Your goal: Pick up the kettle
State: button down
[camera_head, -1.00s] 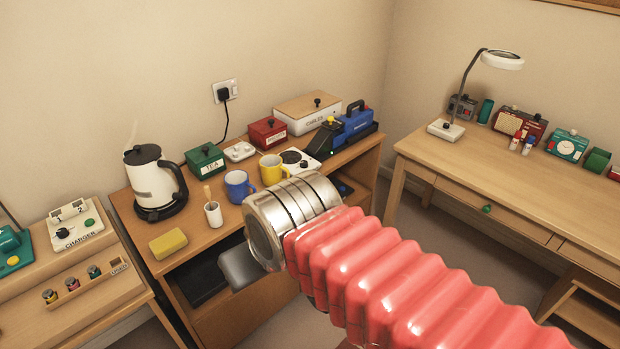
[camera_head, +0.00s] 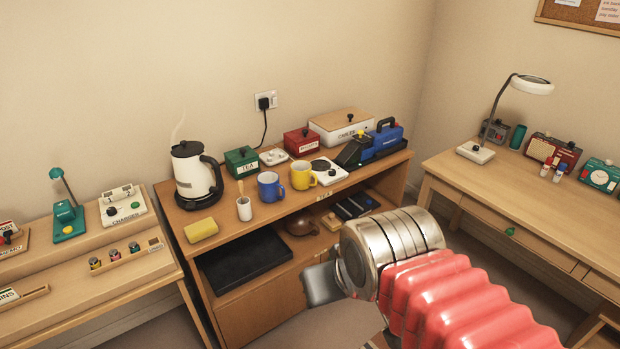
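The kettle (camera_head: 194,177) is white with a black lid, black handle on its right side and a black base. It stands upright at the left end of the wooden cabinet top, with faint steam above it. My gripper (camera_head: 322,284) shows as a grey piece at the end of my metal wrist and red ribbed arm. It is in front of the cabinet, lower right of the kettle and well apart from it. The fingers are mostly hidden by the wrist, so their opening does not show.
A yellow sponge (camera_head: 201,230), white cup (camera_head: 244,208), blue mug (camera_head: 270,187) and yellow mug (camera_head: 302,176) stand near the cabinet's front edge. A green tea box (camera_head: 242,162) is right of the kettle. The charger desk (camera_head: 95,262) is left; a lamp desk (camera_head: 480,205) is right.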

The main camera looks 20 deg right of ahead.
aim_at(195, 177)
jog(key=i, duration=1.15)
jog(key=z, duration=0.45)
